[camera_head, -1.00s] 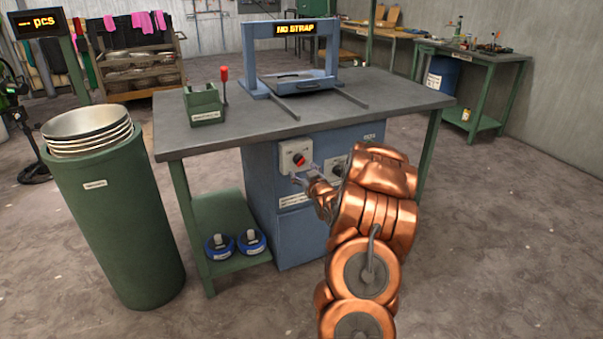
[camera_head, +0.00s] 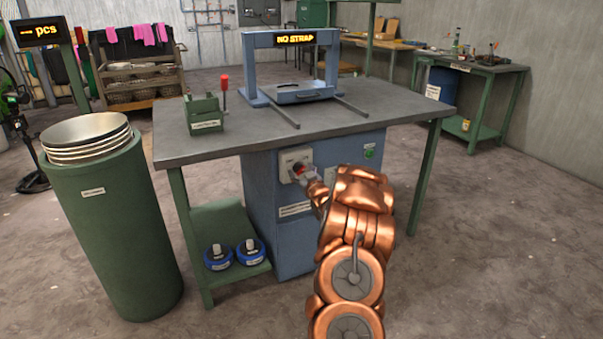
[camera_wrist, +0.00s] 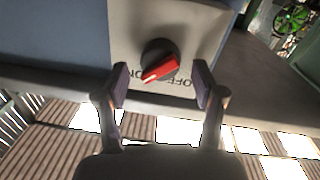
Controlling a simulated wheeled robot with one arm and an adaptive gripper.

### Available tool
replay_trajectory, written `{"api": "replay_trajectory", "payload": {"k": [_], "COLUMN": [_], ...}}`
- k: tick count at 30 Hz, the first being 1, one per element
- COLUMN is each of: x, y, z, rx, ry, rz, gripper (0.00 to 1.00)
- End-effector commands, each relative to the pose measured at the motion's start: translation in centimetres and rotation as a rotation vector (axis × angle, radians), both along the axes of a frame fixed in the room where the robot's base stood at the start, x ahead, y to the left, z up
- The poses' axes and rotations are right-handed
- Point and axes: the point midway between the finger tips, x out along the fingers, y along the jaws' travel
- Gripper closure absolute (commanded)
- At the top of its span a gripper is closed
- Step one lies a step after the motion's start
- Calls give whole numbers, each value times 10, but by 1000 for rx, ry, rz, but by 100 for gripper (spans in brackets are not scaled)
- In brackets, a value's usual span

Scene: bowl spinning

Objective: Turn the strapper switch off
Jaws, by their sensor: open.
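The strapper switch is a black rotary knob with a red pointer (camera_wrist: 160,68) on a light plate (camera_wrist: 195,22), lettered "OFF" on one side and partly hidden lettering on the other. In the head view the switch (camera_head: 299,169) sits on the front of the blue strapper cabinet (camera_head: 265,225). My gripper (camera_wrist: 161,92) is open in the wrist view, with one finger on each side of the knob, apart from it. In the head view my gripper (camera_head: 305,175) is small at the switch and partly covers it. The strapper's display (camera_head: 295,39) reads "NO STRAP".
The grey tabletop (camera_head: 390,105) overhangs the cabinet above my gripper. A green button (camera_head: 369,153) is on the cabinet at the right. A green bin (camera_head: 115,235) stands left, and a low shelf (camera_head: 220,225) holds two blue reels. The floor at right is clear.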

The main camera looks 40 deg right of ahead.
Motion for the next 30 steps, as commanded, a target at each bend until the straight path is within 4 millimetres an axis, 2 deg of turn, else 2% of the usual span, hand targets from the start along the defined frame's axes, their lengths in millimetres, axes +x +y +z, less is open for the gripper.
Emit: {"api": "replay_trajectory", "payload": {"k": [14, 30], "x": [6, 6], "y": [-2, -2], "z": [0, 0], "rx": [2, 2], "ry": [1, 1], "rz": [0, 0], "gripper": [33, 89]}}
